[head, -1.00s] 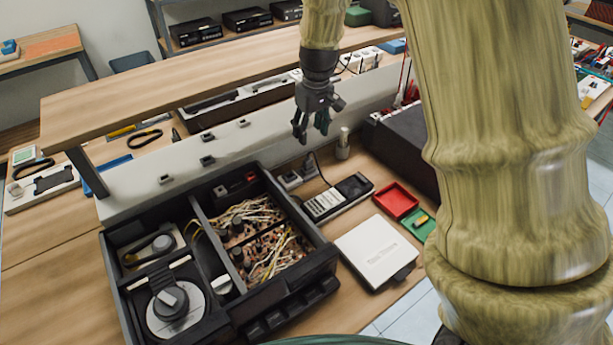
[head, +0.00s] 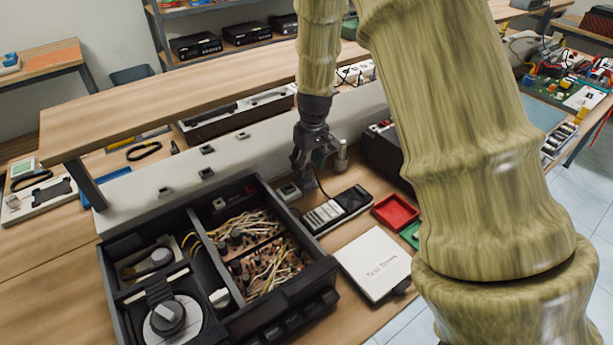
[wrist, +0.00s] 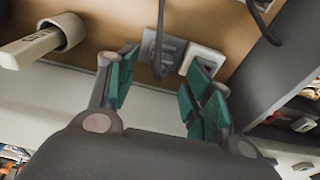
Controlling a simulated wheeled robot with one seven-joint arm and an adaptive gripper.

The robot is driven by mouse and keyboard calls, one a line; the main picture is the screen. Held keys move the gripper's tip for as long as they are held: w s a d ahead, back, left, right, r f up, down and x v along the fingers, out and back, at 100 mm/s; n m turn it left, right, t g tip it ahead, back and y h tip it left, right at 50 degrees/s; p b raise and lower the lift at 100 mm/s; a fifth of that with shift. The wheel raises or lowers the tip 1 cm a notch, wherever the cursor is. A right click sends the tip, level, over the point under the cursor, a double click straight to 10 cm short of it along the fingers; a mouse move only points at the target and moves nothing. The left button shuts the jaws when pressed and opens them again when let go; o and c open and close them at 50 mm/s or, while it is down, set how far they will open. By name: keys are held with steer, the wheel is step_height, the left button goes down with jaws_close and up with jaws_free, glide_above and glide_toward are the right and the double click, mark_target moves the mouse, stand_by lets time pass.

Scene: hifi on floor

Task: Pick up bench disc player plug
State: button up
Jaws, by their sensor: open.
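In the wrist view, a grey plug (wrist: 165,52) with a dark cable sits at the back of the bench. A white socket block (wrist: 203,58) is beside it on the right. My gripper (wrist: 160,88) is open, with its teal-padded fingers apart and nothing between them. The plug shows beyond the fingertips, roughly in line with the gap. In the head view my gripper (head: 307,172) is low over the back of the bench and hides the plug. The light socket block (head: 289,192) shows just left of it.
An open hi-fi case (head: 322,272) with bare wiring stands to the left. A dark remote-like device (head: 352,199), a red tray (head: 396,212) and a white box (head: 373,264) lie in front. A pale cup (head: 341,163) stands right of my gripper, near a dark box.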

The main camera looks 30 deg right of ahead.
mark_target(307, 172)
steer(key=shift+w+f+p, duration=0.2)
steer(key=shift+f+p, duration=0.2)
steer(key=shift+f, duration=1.6)
steer(key=c, duration=1.1)
